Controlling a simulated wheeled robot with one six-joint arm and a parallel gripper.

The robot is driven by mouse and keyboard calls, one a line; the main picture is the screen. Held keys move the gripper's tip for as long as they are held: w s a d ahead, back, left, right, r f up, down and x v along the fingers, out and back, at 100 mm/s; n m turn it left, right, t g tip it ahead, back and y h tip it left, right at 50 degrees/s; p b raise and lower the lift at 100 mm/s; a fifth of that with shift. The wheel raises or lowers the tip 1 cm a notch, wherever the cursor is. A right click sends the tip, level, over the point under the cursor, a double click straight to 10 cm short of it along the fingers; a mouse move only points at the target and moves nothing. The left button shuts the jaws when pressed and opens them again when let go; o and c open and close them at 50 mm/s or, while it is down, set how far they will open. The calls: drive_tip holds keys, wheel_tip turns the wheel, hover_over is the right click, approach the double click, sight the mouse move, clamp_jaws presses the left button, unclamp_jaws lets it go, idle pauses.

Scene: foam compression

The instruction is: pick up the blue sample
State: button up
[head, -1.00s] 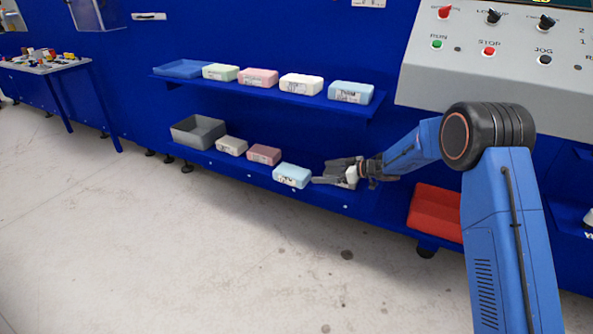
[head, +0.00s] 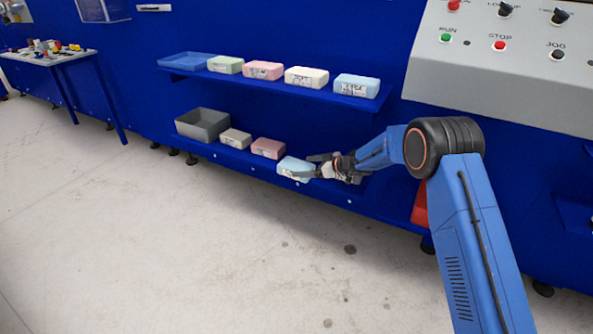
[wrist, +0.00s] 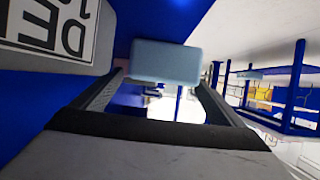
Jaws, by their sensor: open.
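A pale blue sample (head: 293,166) is at the right end of the row on the lower shelf. My gripper (head: 309,166) reaches it from the right, with its fingers open around the sample's near end. In the wrist view the blue sample (wrist: 165,62) sits between the two fingertips of my gripper (wrist: 163,80). Whether the fingers touch it cannot be told. A second pale blue sample (head: 357,86) stands at the right end of the upper shelf, away from my gripper.
A pink sample (head: 268,148), a beige sample (head: 235,138) and a grey bin (head: 202,125) stand left on the lower shelf. Above are white (head: 307,77), pink (head: 263,70) and green (head: 225,65) samples and a blue tray (head: 184,60). The floor in front is clear.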

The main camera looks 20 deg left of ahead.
sight(296, 168)
drive_tip(key=shift+f+x, duration=0.2)
drive_tip(key=shift+x, duration=1.1)
drive_tip(key=shift+f+x, duration=0.15)
drive_tip(key=shift+x, duration=1.15)
drive_tip(key=shift+s+d, duration=0.1)
drive_tip(key=shift+d, duration=0.05)
drive_tip(key=shift+c, duration=0.7)
drive_tip(key=c, duration=1)
